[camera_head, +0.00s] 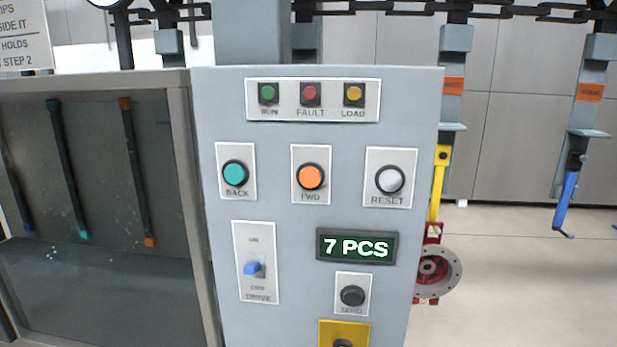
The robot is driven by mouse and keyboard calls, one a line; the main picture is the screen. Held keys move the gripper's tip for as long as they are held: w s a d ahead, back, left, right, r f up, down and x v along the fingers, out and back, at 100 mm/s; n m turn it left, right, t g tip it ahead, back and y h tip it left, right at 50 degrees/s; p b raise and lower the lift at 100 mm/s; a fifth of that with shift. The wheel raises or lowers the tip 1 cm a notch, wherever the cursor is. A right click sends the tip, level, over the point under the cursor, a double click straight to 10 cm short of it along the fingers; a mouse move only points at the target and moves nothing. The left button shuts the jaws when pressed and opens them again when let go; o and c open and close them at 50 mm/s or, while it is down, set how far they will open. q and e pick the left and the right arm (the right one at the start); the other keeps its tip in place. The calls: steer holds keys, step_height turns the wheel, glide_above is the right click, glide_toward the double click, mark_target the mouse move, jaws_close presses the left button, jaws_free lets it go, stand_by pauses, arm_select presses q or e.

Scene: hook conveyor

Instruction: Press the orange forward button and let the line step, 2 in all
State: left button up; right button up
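The orange FWD button (311,176) sits in the middle of the button row on a grey control panel (290,225). A teal BACK button (235,173) is to its left and a grey-white RESET button (390,180) to its right. A display (357,247) below reads "7 PCS". Part of the overhead line shows as a dark chain (400,11) along the top, with hangers (455,40) hanging from it. Neither of my grippers is in view.
The panel has RUN, FAULT and LOAD lamps (311,95), a blue DRIVE switch (254,269), a black button (352,296) and a yellow plate (343,333). A glass-fronted cabinet (188,200) stands left. A red flanged part (433,272) and a blue tool (566,200) hang right.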

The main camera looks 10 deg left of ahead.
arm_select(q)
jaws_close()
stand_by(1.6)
